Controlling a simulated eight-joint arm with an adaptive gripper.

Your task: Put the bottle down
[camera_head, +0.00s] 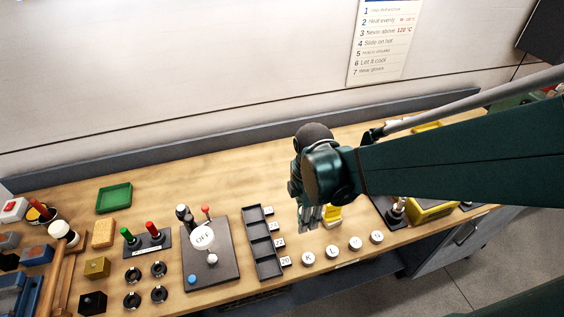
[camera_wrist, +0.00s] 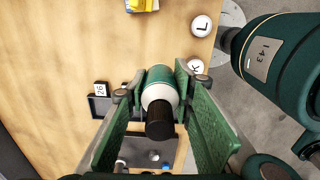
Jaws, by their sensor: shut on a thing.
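A bottle (camera_wrist: 160,92) with a green and white body and a black cap sits between the green finger pads of my gripper (camera_wrist: 157,84) in the wrist view. My gripper is shut on it, with the black cap facing the camera. In the head view my gripper (camera_head: 310,216) hangs over the wooden bench, near the row of lettered discs. I cannot make out the bottle there; my gripper and arm hide it. Whether its base touches the bench is not clear.
A dark compartment tray (camera_head: 262,245) with number tags lies left of my gripper. Round lettered discs (camera_head: 333,251) line the front edge. A yellow object (camera_head: 333,214) is close by on the right. A dark panel (camera_head: 211,255) with an OFF disc stands further left. Bare wood (camera_head: 165,200) lies behind.

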